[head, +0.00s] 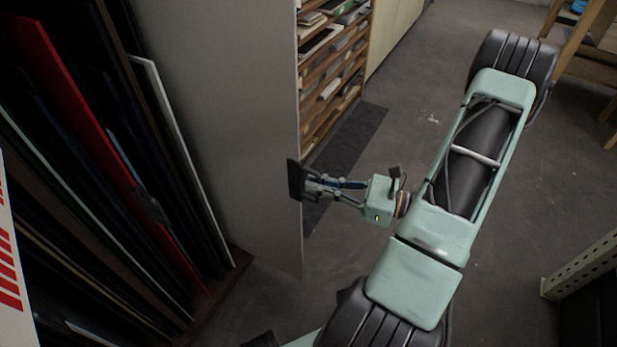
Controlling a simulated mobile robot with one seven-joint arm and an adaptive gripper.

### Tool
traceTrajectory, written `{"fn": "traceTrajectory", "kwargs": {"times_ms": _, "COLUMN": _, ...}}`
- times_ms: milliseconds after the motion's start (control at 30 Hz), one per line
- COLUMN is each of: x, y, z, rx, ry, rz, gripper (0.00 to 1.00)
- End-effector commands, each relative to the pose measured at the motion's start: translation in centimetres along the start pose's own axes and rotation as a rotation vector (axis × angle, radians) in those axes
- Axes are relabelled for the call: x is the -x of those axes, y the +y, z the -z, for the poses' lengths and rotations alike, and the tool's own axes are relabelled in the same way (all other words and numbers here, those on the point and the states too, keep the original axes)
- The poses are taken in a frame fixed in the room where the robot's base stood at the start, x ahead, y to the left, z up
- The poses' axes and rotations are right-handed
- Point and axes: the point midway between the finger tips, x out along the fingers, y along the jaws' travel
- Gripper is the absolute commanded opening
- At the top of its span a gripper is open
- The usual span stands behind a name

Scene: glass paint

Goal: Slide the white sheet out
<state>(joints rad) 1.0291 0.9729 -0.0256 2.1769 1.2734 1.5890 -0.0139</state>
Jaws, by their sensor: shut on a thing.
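The white sheet (225,110) is a large, pale grey-white panel standing on edge beside the rack of sheets. Its right edge runs nearly straight down, and its lower corner extends past the rack's front, above the dark floor. My gripper (299,181) is shut on that right edge, a little below mid-height in the view. A dark finger pad shows on the near face of the sheet; the other finger is mostly hidden behind it. My arm reaches in from the right. The sheet's far left part and upper edge are out of view or hidden.
The rack at left holds several upright sheets, including a red one (95,130) and a dark one with a white edge (180,140). Wooden shelves (335,70) stand behind the white sheet. A perforated metal post (585,265) is at right. Grey floor is open between.

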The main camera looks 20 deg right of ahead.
Motion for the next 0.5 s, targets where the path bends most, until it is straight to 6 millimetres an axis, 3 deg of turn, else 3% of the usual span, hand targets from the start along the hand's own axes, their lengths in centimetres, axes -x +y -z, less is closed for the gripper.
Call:
{"fn": "traceTrajectory", "kwargs": {"times_ms": 200, "x": 1.4, "y": 0.3, "z": 0.1, "rx": -0.002, "ry": 0.003, "rz": 0.000, "gripper": 0.00}}
{"fn": "traceTrajectory", "kwargs": {"times_ms": 500, "x": 1.8, "y": 0.4, "z": 0.1, "rx": -0.002, "ry": 0.003, "rz": -0.001, "gripper": 0.00}}
